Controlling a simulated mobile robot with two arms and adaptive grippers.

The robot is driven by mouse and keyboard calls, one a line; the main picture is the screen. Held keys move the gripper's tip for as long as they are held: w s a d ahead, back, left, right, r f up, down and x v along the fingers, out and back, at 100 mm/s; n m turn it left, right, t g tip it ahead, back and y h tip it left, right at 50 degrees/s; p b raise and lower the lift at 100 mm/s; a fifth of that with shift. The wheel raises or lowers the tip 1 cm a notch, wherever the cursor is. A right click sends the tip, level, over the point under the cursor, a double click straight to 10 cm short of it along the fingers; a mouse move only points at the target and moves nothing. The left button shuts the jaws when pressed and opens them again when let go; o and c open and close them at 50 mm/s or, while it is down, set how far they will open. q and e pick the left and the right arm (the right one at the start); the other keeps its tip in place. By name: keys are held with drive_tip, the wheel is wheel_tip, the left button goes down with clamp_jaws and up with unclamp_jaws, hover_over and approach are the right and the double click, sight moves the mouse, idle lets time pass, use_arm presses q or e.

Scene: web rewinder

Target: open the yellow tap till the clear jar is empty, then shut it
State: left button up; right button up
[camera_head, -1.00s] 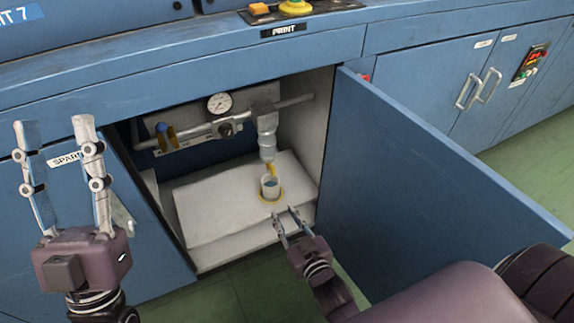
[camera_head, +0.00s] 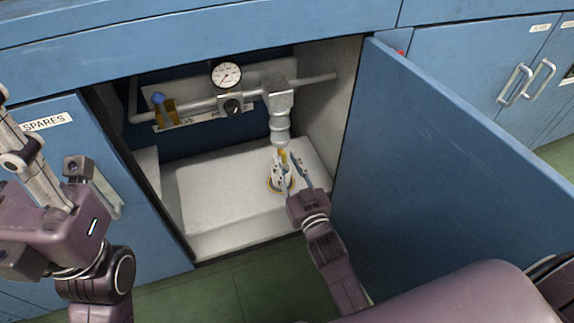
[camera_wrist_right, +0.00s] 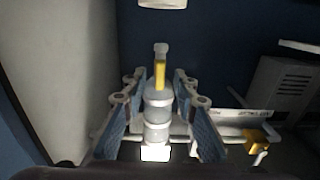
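The clear jar (camera_head: 279,129) hangs from the pipe inside the open cabinet. The yellow tap (camera_head: 283,157) is at its lower end, above a small cup (camera_head: 277,176) that my fingers partly hide. My right gripper (camera_head: 288,168) reaches in at the tap. In the right wrist view, the yellow tap (camera_wrist_right: 160,74) and the jar (camera_wrist_right: 158,100) appear inverted between the parted fingers of the right gripper (camera_wrist_right: 158,82); no grip shows. The liquid level cannot be made out. My left gripper (camera_head: 20,145) is cut by the left edge, with one finger clearly seen.
The cabinet door (camera_head: 430,190) stands open to the right of my right arm. A gauge (camera_head: 227,75) and a blue-topped yellow fitting (camera_head: 163,108) are on the pipework. A white raised floor (camera_head: 220,195) lies below. The SPARES door (camera_head: 55,190) is shut.

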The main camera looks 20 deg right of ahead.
drive_tip(key=shift+w, duration=0.1)
clamp_jaws()
